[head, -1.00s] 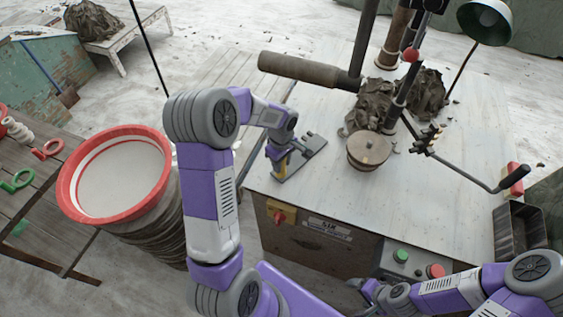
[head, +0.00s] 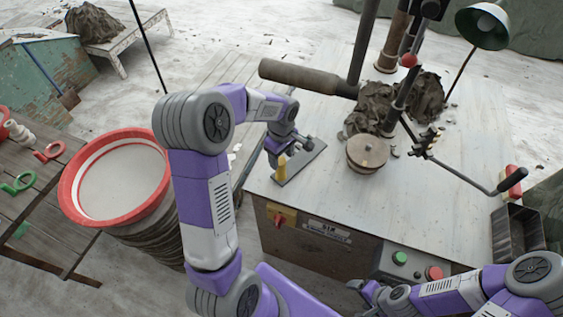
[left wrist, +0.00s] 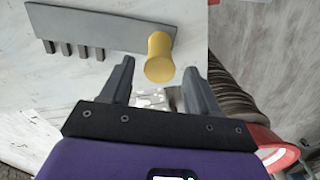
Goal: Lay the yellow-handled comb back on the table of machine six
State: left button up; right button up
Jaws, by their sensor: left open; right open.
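The comb (head: 303,158) is a flat grey plate with short teeth and a yellow handle (head: 282,169). It lies on the table of machine six (head: 330,200), near the left edge of the top. In the left wrist view, its plate (left wrist: 100,30) lies flat and its yellow handle (left wrist: 160,57) points towards my fingers. My left gripper (head: 277,150) is open at the handle. In the left wrist view, the handle's end shows between the fingertips (left wrist: 160,68), with a gap on each side. My right gripper (head: 362,288) is open and empty, low in front of the table.
A round wooden bat (head: 368,152) and dark clay trimmings (head: 372,108) are mid-table. A thick brown arm (head: 308,77) reaches over the back left. A red-rimmed bucket (head: 70,190) stands left of the table.

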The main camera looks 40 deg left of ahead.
pick_arm(q)
notch_tip(320, 180, up, 7)
jog(key=shift+r+p, duration=0.1)
jog(key=shift+p, duration=0.45)
